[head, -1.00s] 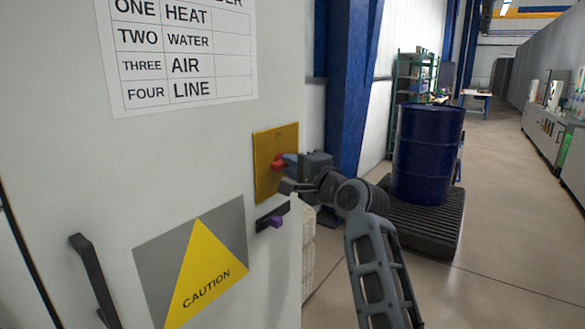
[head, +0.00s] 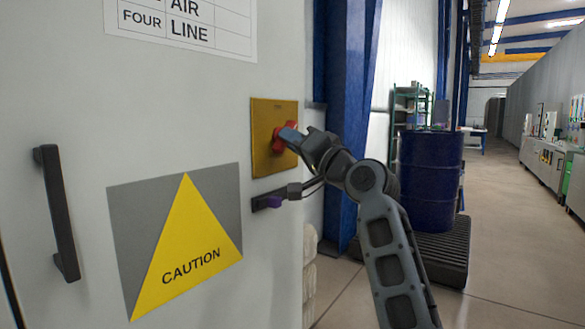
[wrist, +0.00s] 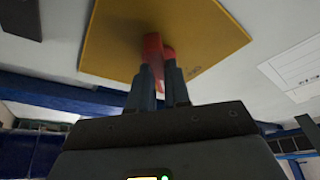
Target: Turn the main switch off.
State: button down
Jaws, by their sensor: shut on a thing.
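The main switch is a red handle (head: 279,139) on a yellow plate (head: 262,165) on the cabinet's front, near its right edge. My gripper (head: 288,135) reaches it from the right and is shut on the red handle. In the wrist view the two dark fingers of my gripper (wrist: 158,82) close around the red handle (wrist: 153,48). The yellow plate (wrist: 205,40) lies just beyond the fingertips. My fingers hide part of the handle, so its exact turned position is hard to tell.
A black door handle (head: 58,215) and a caution sign (head: 178,240) are on the cabinet. A blue drum (head: 431,180) stands on a black pallet (head: 440,245) behind my arm.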

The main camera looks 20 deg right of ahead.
jog(key=n+y+b, duration=0.2)
jog(key=n+b, duration=0.2)
jog(key=b, duration=0.1)
jog(key=n+g+y+b, duration=0.1)
jog(key=n+y+b, duration=0.1)
jog(key=n+b, duration=0.2)
jog(key=n+y+b, duration=0.2)
jog(key=n+b, duration=0.2)
jog(key=b, duration=0.3)
jog(key=shift+w+d+f+n+g+b, duration=0.2)
jog(key=shift+d+f+n+g+b, duration=0.1)
jog(key=shift+g+b, duration=0.1)
jog(key=shift+r, duration=0.1)
jog(key=c, duration=1.1)
grip_release()
jog(key=shift+p+v, duration=0.5)
jog(key=shift+v, duration=3.35)
